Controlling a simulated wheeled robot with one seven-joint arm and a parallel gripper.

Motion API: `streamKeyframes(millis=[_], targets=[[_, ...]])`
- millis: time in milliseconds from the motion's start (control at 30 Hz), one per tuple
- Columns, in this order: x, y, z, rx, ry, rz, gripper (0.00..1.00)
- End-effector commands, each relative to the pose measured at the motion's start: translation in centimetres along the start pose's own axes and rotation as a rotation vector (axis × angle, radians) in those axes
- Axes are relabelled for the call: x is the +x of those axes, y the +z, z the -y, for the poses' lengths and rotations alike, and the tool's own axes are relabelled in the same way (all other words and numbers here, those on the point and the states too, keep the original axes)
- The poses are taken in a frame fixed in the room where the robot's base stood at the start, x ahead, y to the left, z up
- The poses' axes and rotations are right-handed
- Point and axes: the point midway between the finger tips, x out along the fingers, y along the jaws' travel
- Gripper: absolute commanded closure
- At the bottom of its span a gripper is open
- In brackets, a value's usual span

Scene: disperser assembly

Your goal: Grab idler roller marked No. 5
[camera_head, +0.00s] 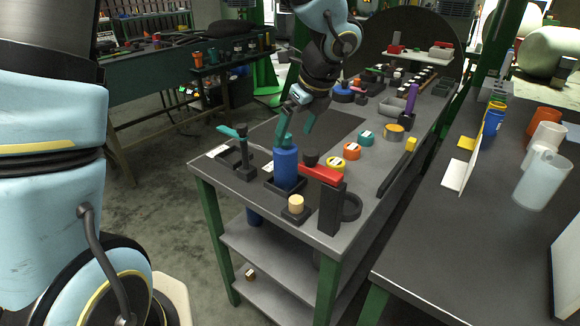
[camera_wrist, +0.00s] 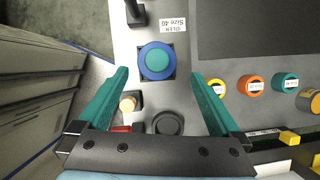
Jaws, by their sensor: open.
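Small labelled rollers stand in a row on the grey table: a yellow one (camera_head: 336,164), an orange one (camera_head: 351,151), a teal one (camera_head: 366,138) and a gold one (camera_head: 394,132). In the wrist view the yellow (camera_wrist: 217,87), orange (camera_wrist: 250,85), teal (camera_wrist: 285,82) and gold (camera_wrist: 311,101) rollers lie to the right of my gripper. Their numbers are too small to read, so I cannot tell which is No. 5. My gripper (camera_head: 297,120) is open and empty above a blue cylinder with a teal top (camera_head: 286,165); its fingers (camera_wrist: 160,74) flank that cylinder in the wrist view.
A black stand with a red arm (camera_head: 332,205), a tan peg (camera_head: 296,203) and a black ring (camera_head: 351,207) occupy the front. A black post with a teal handle (camera_head: 243,155) stands left. A yellow-tipped black bar (camera_head: 396,172) lies along the right edge.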

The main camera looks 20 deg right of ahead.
Motion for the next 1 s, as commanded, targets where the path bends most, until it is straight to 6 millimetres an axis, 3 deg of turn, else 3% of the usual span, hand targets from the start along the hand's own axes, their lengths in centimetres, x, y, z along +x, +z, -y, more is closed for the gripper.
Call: streamKeyframes(millis=[267, 533, 833, 1000], targets=[[2.3, 0.1, -0.2, -0.001, 0.004, -0.002, 0.0], [6.1, 0.1, -0.5, -0.002, 0.003, -0.003, 0.0], [6.7, 0.1, -0.4, -0.004, 0.001, -0.002, 0.0], [6.7, 0.1, -0.4, -0.004, 0.001, -0.002, 0.17]])
